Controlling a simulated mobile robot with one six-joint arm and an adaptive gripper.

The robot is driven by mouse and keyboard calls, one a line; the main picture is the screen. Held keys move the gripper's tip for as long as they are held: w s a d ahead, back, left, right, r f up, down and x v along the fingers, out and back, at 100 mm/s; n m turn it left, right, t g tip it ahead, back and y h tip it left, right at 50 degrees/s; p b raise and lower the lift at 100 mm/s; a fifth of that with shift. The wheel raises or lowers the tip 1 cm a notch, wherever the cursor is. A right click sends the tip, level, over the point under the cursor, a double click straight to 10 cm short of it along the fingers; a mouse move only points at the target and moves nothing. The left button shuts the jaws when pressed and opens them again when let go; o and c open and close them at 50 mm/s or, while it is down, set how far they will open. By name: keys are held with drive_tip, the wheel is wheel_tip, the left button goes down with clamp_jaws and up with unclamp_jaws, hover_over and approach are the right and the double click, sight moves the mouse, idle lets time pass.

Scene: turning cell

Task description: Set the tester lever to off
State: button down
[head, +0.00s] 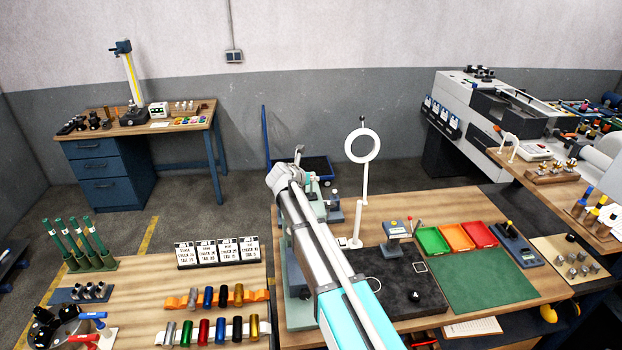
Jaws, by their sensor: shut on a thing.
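My gripper (297,160) is at the far end of my outstretched arm, over the back left of the right-hand workbench. It is at the top of the grey-green tester (300,314), most of which my arm hides. The gripper is shut on what appears to be the tester lever. The lever is too small and too covered here to make out its shape or its setting.
A ring lamp (361,146) stands right of my gripper. The bench also holds a dark plate (398,275), a small gauge box (394,229), green, orange and red trays (433,240) and a green mat (480,280). A blue trolley (318,165) stands behind.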

drive_tip(key=shift+d, duration=0.1)
drive_tip(key=shift+c, duration=2.4)
unclamp_jaws()
